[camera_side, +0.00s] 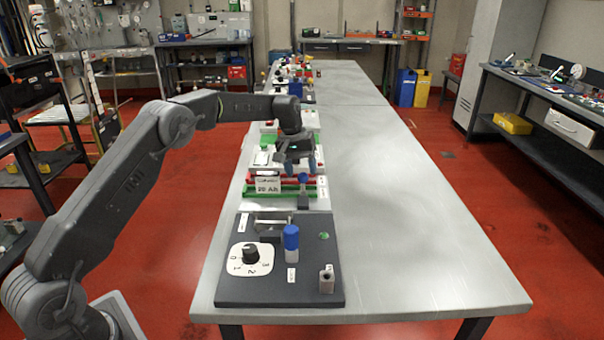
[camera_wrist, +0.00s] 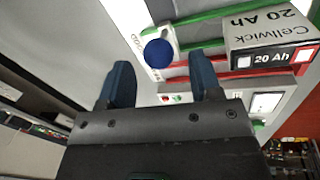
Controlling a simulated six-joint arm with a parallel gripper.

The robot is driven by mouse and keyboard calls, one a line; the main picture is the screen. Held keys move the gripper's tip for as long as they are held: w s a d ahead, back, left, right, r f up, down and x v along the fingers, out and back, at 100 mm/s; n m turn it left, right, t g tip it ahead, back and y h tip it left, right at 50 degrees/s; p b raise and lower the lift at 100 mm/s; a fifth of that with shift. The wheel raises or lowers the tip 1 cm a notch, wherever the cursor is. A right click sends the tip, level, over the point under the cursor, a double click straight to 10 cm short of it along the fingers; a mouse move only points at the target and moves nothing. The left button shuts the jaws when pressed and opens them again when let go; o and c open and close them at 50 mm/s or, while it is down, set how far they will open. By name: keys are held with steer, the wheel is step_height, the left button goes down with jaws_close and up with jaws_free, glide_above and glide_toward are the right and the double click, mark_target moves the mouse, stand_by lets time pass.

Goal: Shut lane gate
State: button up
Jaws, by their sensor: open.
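A blue round knob (camera_wrist: 158,53) sits on a white labelled plate (camera_wrist: 136,31) in the wrist view; I cannot tell for sure that it belongs to the lane gate. In the side view a blue knob on a short stem (camera_side: 303,179) stands at the right end of the green and red lanes (camera_side: 290,193). My gripper (camera_side: 298,162) is open and points down above the lanes. In the wrist view its two blue fingers (camera_wrist: 160,66) are spread, with the knob seen between and beyond their tips. I see no contact with it. The gate's position is unclear.
A dark panel (camera_side: 240,290) with a dial (camera_side: 251,254) and a blue-capped post (camera_side: 291,243) is nearer. The table's right side (camera_side: 400,220) is clear.

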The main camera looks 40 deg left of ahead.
step_height(320, 180, up, 12)
steer(key=s+a, duration=0.1)
steer(key=a, duration=0.1)
steer(key=shift+f, duration=0.15)
steer(key=shift+s+d, duration=0.1)
steer(key=shift+s, duration=0.05)
steer(key=s+d+r+m+t+y, duration=0.1)
steer(key=s+d+r+m, duration=0.1)
steer(key=s+d+r, duration=0.5)
steer(key=s+d+r+m+t, duration=0.1)
steer(key=s+d+r, duration=0.25)
steer(key=s, duration=0.65)
steer(key=s+d+f+m+t, duration=0.1)
steer(key=s+f, duration=0.3)
steer(key=s, duration=0.7)
steer(key=s+d+f+m+t, duration=0.1)
steer(key=s+d+f+m, duration=0.1)
steer(key=s, duration=0.8)
step_height(320, 180, down, 2)
steer(key=shift+s+d+f+m+y, duration=0.15)
steer(key=shift+s+d+m+y, duration=0.25)
steer(key=shift+d, duration=0.2)
